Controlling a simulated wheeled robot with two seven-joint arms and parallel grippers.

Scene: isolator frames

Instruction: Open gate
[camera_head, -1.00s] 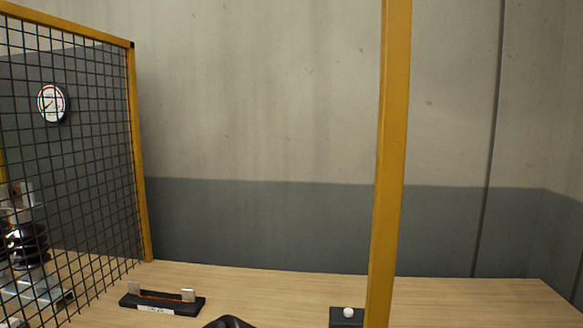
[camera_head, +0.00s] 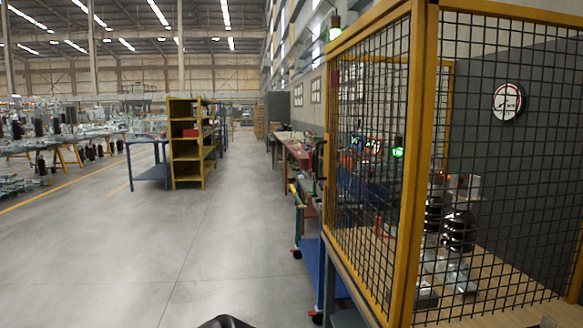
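A yellow-framed enclosure with black wire mesh stands at the right in the head view. One mesh panel (camera_head: 366,180) faces the aisle, and another mesh panel (camera_head: 500,150) runs to the right from the yellow corner post (camera_head: 413,190). A dark upright bar like a handle (camera_head: 319,160) shows at the far left edge of the enclosure. I cannot tell which panel is the gate or whether it is open. Neither of my grippers shows.
Brown ribbed insulators (camera_head: 458,231) stand on a bench behind the mesh. A blue cart (camera_head: 309,258) stands beside the enclosure. A yellow shelf rack (camera_head: 187,150) and a blue table (camera_head: 148,171) stand farther off. The grey floor (camera_head: 160,260) at left is clear.

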